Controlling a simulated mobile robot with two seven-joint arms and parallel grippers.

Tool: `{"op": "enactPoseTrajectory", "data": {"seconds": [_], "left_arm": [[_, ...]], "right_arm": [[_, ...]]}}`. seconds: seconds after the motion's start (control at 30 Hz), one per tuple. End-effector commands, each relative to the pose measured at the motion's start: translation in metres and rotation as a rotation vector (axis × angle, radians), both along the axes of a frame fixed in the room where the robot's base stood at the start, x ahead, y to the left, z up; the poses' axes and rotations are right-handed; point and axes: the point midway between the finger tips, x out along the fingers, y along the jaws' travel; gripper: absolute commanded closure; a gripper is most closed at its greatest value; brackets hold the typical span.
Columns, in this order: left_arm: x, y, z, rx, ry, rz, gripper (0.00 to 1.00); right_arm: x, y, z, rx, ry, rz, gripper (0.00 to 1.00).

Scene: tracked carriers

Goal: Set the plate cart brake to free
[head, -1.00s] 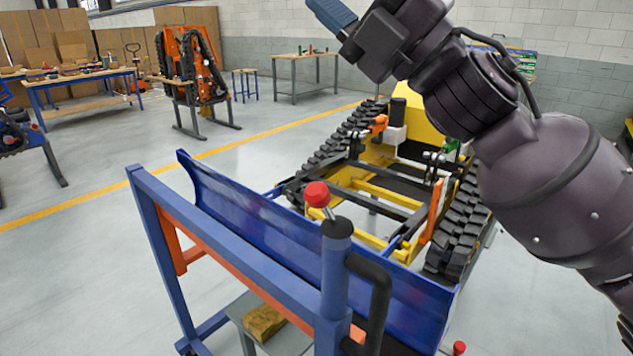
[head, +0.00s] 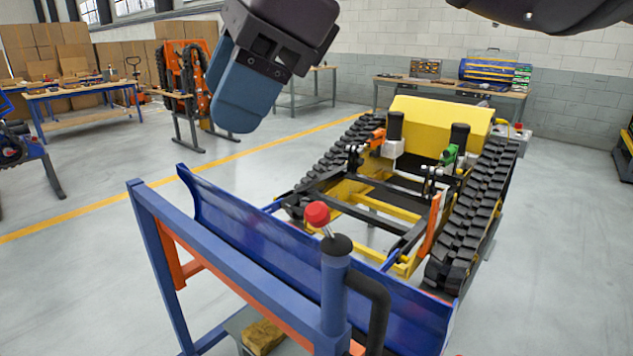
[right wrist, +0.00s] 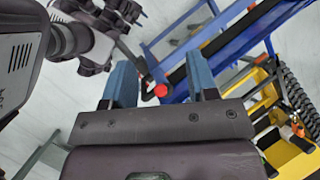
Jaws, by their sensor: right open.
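The plate cart (head: 235,272) is a blue frame with orange bars, carrying a curved blue plate (head: 240,215). At its near corner post stands the brake lever (head: 317,214), a short metal rod with a red knob, leaning a little left of the post top. The red knob also shows in the right wrist view (right wrist: 160,90), beyond and between the finger lines. My right gripper (head: 238,95) is open and empty, up and left of the knob in the head view and apart from it; its two blue fingers show in the right wrist view (right wrist: 160,78).
A yellow tracked carrier (head: 435,120) with black tracks stands just behind the plate. A black bent handle (head: 378,310) sits on the post beside the lever. A wooden block (head: 262,337) lies low under the cart. Open floor (head: 80,275) lies to the left.

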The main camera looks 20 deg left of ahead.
Motion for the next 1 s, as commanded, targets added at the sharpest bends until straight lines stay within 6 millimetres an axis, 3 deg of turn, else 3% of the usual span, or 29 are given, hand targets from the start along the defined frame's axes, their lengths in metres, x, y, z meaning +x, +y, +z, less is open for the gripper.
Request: {"op": "enactPoseTrajectory", "data": {"seconds": [0.1, 0.2, 0.4, 0.67, 1.0], "left_arm": [[-0.001, 0.000, -0.002, 0.000, 0.002, 0.000, 0.57], [-0.001, 0.000, -0.002, -0.001, 0.001, 0.001, 0.57], [0.000, 0.000, -0.002, 0.000, -0.002, 0.000, 0.57], [0.005, -0.001, -0.001, -0.001, -0.010, -0.003, 0.57], [0.005, -0.001, -0.003, -0.001, -0.007, -0.004, 0.57]], "right_arm": [[0.027, -0.022, -0.019, -0.158, -0.136, 0.035, 0.47], [0.040, -0.039, -0.024, -0.269, -0.223, 0.077, 0.47], [0.049, -0.061, -0.027, -0.402, -0.294, 0.154, 0.47], [0.050, -0.060, -0.044, -0.406, -0.297, 0.180, 0.47], [0.053, -0.054, -0.101, -0.405, -0.295, 0.181, 0.47]]}}
